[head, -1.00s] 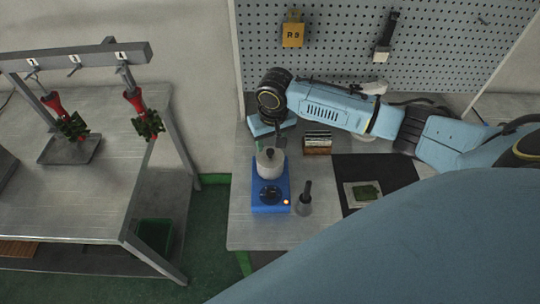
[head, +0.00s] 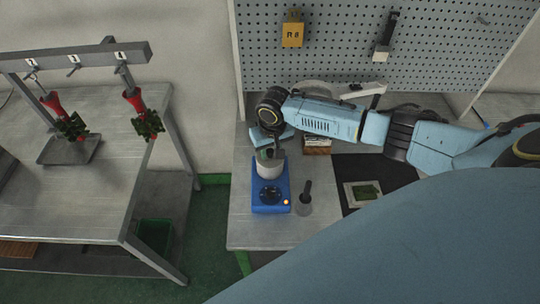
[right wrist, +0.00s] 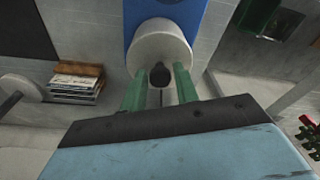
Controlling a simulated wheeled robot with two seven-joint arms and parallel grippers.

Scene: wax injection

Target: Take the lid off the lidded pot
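The lidded pot (head: 271,170) is light grey and stands upright on a blue hot plate (head: 271,196). It also shows in the right wrist view (right wrist: 158,38), its lid bearing a black knob (right wrist: 160,75). My right gripper (right wrist: 160,72) is over the pot with its two green fingers apart, one on each side of the knob. Narrow gaps seem to show between knob and fingers. In the head view my right gripper (head: 269,153) partly hides the top of the pot. My left gripper is out of view.
A dark-handled grey tool (head: 305,200) stands right of the hot plate. A stack of thin items (head: 317,145) is behind it to the right. A pegboard (head: 350,50) rises behind.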

